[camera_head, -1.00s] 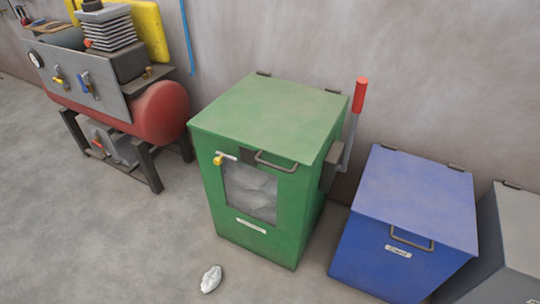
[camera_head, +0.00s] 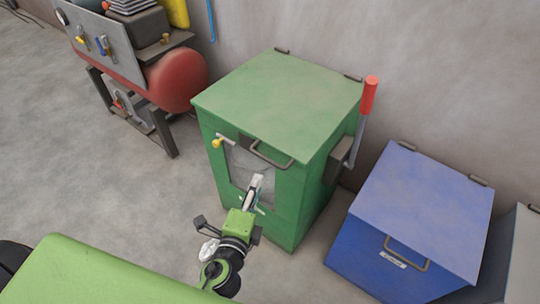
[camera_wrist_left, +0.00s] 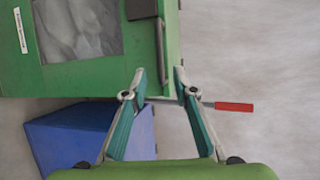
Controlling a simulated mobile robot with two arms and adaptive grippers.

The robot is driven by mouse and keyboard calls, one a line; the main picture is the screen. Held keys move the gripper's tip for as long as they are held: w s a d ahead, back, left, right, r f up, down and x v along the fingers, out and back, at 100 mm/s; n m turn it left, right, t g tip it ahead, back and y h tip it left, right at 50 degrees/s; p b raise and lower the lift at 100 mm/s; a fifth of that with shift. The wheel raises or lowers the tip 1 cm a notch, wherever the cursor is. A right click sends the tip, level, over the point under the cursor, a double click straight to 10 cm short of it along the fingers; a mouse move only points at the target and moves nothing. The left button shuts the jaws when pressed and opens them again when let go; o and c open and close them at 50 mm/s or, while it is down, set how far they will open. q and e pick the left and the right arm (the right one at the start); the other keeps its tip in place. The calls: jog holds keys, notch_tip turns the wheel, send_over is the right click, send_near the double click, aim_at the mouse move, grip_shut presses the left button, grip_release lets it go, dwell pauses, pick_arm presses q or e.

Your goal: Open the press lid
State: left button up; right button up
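The green press (camera_head: 285,205) stands against the wall with its flat green lid (camera_head: 285,95) shut. A bent metal handle (camera_head: 270,155) sits at the lid's front edge and shows in the wrist view (camera_wrist_left: 160,42). A yellow-tipped latch (camera_head: 218,142) is on the upper left of the front. A red-tipped lever (camera_head: 369,97) stands upright on the right side; its red grip shows in the wrist view (camera_wrist_left: 233,106). My left gripper (camera_head: 256,187) is in front of the window, below the handle and apart from it. Its fingers (camera_wrist_left: 159,75) are spread and empty. My right gripper is out of view.
A blue bin (camera_head: 415,215) with a closed lid stands right of the press, a grey bin (camera_head: 522,255) beyond it. A red tank machine (camera_head: 175,80) is at the left. A crumpled white piece (camera_head: 208,250) lies on the floor, partly hidden by my gripper.

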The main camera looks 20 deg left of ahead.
aim_at(267, 158)
pick_arm(q)
jog(key=w, duration=0.3)
jog(key=w+f+p, duration=0.1)
jog(key=w, duration=0.3)
jog(key=w+f, duration=0.1)
jog(key=w, duration=0.3)
jog(key=shift+a, duration=0.3)
jog(key=shift+w+f, duration=0.15)
jog(key=shift+w, duration=0.55)
grip_shut()
